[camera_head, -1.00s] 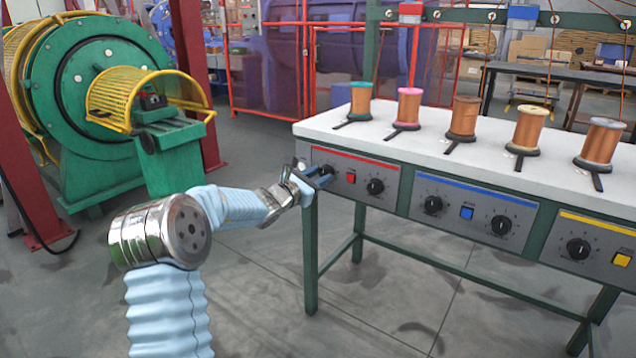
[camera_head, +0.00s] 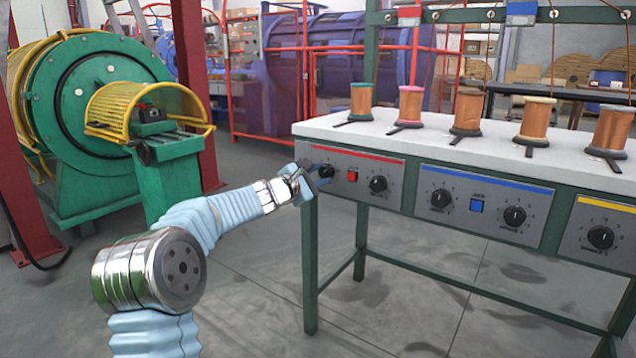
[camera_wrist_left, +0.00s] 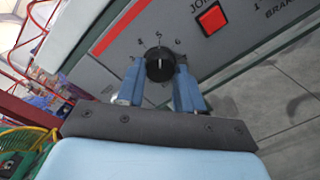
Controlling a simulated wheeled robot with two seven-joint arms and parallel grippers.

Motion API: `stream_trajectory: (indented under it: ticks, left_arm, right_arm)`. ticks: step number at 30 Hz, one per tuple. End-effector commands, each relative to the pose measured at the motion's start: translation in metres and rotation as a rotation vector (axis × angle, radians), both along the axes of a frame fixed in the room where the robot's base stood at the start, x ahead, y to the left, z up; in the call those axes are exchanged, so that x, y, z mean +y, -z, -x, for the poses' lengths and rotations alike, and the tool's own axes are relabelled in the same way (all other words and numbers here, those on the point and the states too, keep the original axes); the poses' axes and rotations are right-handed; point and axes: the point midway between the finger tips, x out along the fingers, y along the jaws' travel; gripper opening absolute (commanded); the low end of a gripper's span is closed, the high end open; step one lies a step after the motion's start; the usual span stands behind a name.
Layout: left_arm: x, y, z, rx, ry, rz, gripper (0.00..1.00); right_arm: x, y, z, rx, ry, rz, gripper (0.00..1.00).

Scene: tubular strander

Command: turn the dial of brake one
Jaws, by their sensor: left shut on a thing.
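The panel with a red stripe (camera_head: 352,185) is at the left end of the bench front. Its left dial (camera_head: 327,171) is a round black knob, partly hidden by my gripper in the head view. In the left wrist view the dial (camera_wrist_left: 159,62) has a white line pointing near the 5, between printed 4 and 6. My left gripper (camera_head: 315,174) is shut on this dial, with a blue finger on each side of it in the wrist view (camera_wrist_left: 160,88). My right gripper is not in view.
A red button (camera_head: 352,176) and a second black dial (camera_head: 378,184) sit right of the held dial. Blue-striped (camera_head: 480,207) and yellow-striped (camera_head: 603,232) panels follow. Several copper spools stand on the white bench top (camera_head: 335,129). A green machine (camera_head: 100,110) stands left; floor between is clear.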

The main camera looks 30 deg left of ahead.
Motion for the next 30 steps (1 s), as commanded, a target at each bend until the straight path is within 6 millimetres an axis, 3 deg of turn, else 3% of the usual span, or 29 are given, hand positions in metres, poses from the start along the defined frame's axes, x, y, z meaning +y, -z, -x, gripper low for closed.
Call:
stream_trajectory:
  ticks: [13, 14, 18, 30]
  left_arm:
    - [-0.0004, 0.0007, -0.0001, 0.001, 0.001, -0.012, 0.06]
    - [-0.0004, 0.0007, -0.0001, 0.001, 0.001, -0.012, 0.38]
    - [-0.0004, 0.0006, -0.0001, 0.001, 0.001, -0.012, 0.59]
    - [0.0012, 0.0004, 0.0079, -0.001, 0.000, -0.012, 0.62]
  right_arm:
    - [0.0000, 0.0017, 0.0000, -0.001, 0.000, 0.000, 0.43]
    - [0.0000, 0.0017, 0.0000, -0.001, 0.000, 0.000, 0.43]
    - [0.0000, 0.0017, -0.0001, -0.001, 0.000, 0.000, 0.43]
    - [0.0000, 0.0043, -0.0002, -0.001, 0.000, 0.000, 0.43]
